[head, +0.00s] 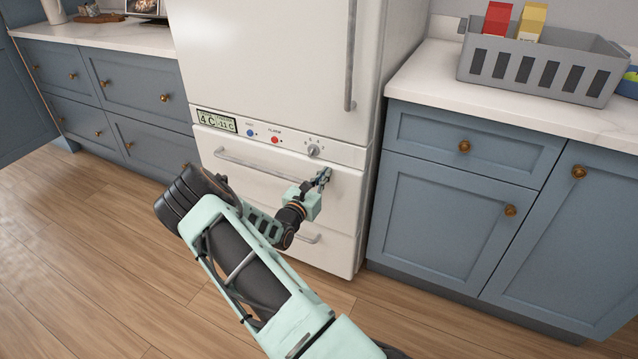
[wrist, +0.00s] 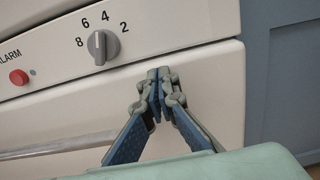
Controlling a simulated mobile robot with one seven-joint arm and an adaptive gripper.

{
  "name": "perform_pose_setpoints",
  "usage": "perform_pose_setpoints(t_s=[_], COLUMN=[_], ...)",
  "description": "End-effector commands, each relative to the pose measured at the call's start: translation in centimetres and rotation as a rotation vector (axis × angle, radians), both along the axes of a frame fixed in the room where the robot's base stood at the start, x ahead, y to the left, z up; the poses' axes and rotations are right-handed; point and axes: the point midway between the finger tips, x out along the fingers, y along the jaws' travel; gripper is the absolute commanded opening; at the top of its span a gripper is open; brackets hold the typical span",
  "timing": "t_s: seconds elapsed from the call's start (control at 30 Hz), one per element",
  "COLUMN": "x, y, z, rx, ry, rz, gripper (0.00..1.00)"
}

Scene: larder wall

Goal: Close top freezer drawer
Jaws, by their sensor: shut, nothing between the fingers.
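The white fridge-freezer (head: 265,60) stands in the middle of the head view. Its top freezer drawer (head: 345,190) is below the control strip and has a long grey bar handle (head: 240,165). The drawer front looks about flush with the body; a thin dark seam runs along its top edge in the wrist view (wrist: 215,75). My gripper (head: 324,176) is shut and empty, its fingertips at the upper right of the drawer front, right of the handle. In the wrist view the fingertips (wrist: 160,75) are together against or very near the front; I cannot tell whether they touch.
A control strip with a dial (head: 313,150) and a red button (head: 275,140) sits above the drawer. A lower drawer handle (head: 308,237) shows below. Blue cabinets (head: 450,200) stand close on the right, with a grey crate (head: 535,70) on the counter. The wooden floor (head: 80,270) at left is clear.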

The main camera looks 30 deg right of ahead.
Motion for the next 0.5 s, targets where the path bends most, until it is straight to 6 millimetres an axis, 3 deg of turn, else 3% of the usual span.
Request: perform_pose_setpoints(t_s=[0.5], x=[0.94], y=[-1.31], z=[0.1], rx=[-0.001], ry=[-0.001], rz=[0.0], gripper=[0.0])
